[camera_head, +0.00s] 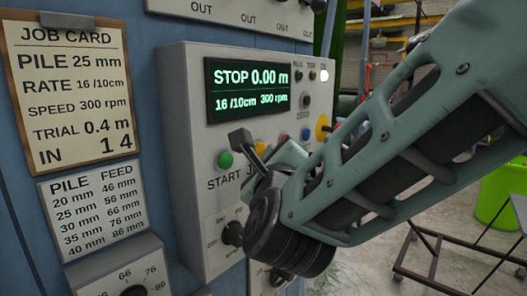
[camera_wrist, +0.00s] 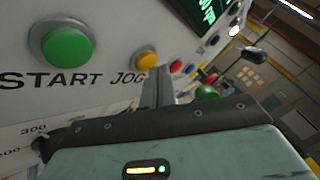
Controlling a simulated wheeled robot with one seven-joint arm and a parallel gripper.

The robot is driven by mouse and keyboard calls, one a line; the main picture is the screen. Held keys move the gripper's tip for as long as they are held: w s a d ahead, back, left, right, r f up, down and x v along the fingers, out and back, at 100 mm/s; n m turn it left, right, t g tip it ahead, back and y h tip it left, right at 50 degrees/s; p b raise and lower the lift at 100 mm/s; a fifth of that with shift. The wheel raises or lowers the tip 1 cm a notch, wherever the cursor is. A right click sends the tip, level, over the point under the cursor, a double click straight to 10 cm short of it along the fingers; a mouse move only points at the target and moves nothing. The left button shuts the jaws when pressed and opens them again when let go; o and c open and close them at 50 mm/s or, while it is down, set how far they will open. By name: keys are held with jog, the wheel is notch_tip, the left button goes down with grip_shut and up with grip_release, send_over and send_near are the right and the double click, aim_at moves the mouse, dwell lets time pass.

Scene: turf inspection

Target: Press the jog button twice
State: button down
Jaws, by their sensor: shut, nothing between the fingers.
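The jog button is an orange-yellow dome (camera_wrist: 145,61) on the light grey control panel, above the printed word JOG in the wrist view. In the head view its orange edge (camera_head: 260,147) shows just beside my gripper, which hides most of the JOG label. My gripper (camera_head: 240,138) is shut and empty, close in front of the panel between the green start button (camera_head: 225,159) and the jog button. In the wrist view the closed fingertips (camera_wrist: 157,75) are right below and beside the jog button. I cannot tell whether they touch it.
The display (camera_head: 248,89) reads STOP 0.00 m, 16/10cm, 300 rpm. The green start button (camera_wrist: 67,45) is left of jog; red (camera_wrist: 176,66) and blue (camera_wrist: 190,68) buttons are to its right. A job card (camera_head: 70,90) hangs left. A dial (camera_head: 232,233) sits below.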

jog(key=shift+w+a+b, duration=0.3)
jog(key=shift+a+b, duration=0.05)
jog(key=shift+a, duration=0.05)
dwell(0.5)
jog(key=shift+s+d, duration=0.1)
jog(key=shift+s+d+b, duration=0.5)
jog(key=shift+d+b, duration=0.15)
jog(key=shift+b, duration=0.15)
jog(key=shift+s+d+b, duration=0.75)
jog(key=shift+s+d, duration=0.05)
jog(key=shift+d, duration=0.2)
jog(key=shift+s+d+b, duration=0.75)
jog(key=shift+d, duration=0.25)
jog(key=shift+w, duration=0.1)
dwell(1.3)
